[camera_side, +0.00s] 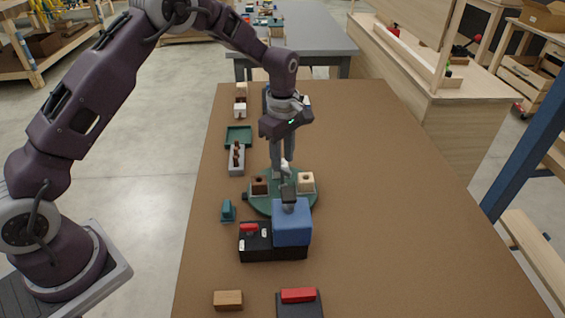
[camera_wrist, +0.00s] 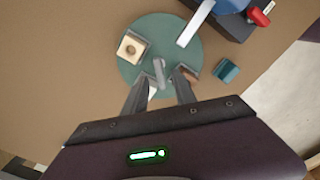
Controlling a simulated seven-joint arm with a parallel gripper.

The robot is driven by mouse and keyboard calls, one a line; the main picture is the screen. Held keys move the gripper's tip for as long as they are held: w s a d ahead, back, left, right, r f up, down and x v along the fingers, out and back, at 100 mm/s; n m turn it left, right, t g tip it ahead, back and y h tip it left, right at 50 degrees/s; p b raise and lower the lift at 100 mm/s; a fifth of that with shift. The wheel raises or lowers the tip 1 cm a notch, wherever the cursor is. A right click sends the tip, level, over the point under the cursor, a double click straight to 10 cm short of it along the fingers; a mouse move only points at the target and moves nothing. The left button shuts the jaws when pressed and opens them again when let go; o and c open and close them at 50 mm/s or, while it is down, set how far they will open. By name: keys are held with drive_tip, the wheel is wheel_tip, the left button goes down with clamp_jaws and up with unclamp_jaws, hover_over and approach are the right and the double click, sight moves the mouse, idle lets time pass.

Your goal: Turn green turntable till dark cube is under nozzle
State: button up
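The green turntable (camera_side: 262,204) lies on the brown table and also shows in the wrist view (camera_wrist: 160,28). The dark brown cube (camera_side: 259,186) sits on its left side in the side view; my right finger mostly hides it in the wrist view (camera_wrist: 192,74). A pale cube (camera_side: 306,182) sits on the opposite side, also clear in the wrist view (camera_wrist: 132,46). The nozzle arm (camera_wrist: 195,24) reaches over the turntable from a blue block (camera_side: 291,224), between the cubes. My gripper (camera_wrist: 166,73) is open over the turntable, its fingers apart on either side of a grey post (camera_wrist: 159,73).
A black box with a red part (camera_side: 249,228) adjoins the blue block. A teal block (camera_side: 228,211) stands left of the turntable. A grey tray (camera_side: 237,168) and green tray (camera_side: 239,137) lie farther back. The table's right side is clear.

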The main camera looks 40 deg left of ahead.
sight(283, 180)
wheel_tip(283, 180, down, 2)
drive_tip(key=shift+f, duration=0.1)
clamp_jaws()
idle(1.5)
